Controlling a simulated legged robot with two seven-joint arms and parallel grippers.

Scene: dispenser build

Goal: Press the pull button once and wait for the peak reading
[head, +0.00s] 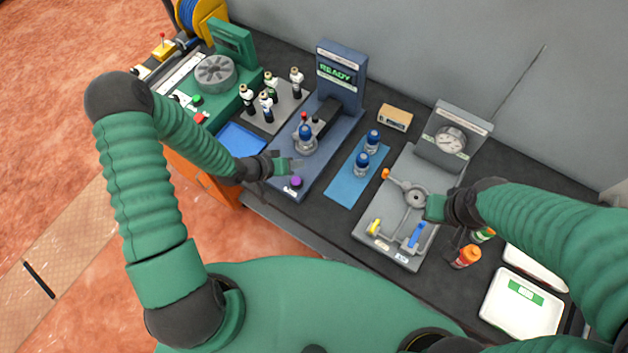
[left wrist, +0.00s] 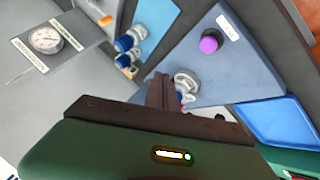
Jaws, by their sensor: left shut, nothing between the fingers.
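The blue tester (head: 345,112) has a screen reading READY (head: 336,72) in green. A round purple button (head: 295,182) sits on the front of its base, beside a white label; the button also shows in the left wrist view (left wrist: 209,44). A blue-capped bottle (head: 305,132) stands in the tester's round holder. My left gripper (head: 296,165) is shut and empty, just behind the purple button in the head view and apart from it. Its fingers also show in the left wrist view (left wrist: 160,90). My right gripper (head: 432,208) is by the grey gauge station; its opening is unclear.
Two blue-capped bottles stand on a blue mat (head: 347,190) right of the tester. The grey gauge station (head: 420,165) is further right. Several dark vials stand on a grey rack (head: 262,122) to the left, near a blue tray (head: 240,138). An orange-capped bottle (head: 467,257) stands front right.

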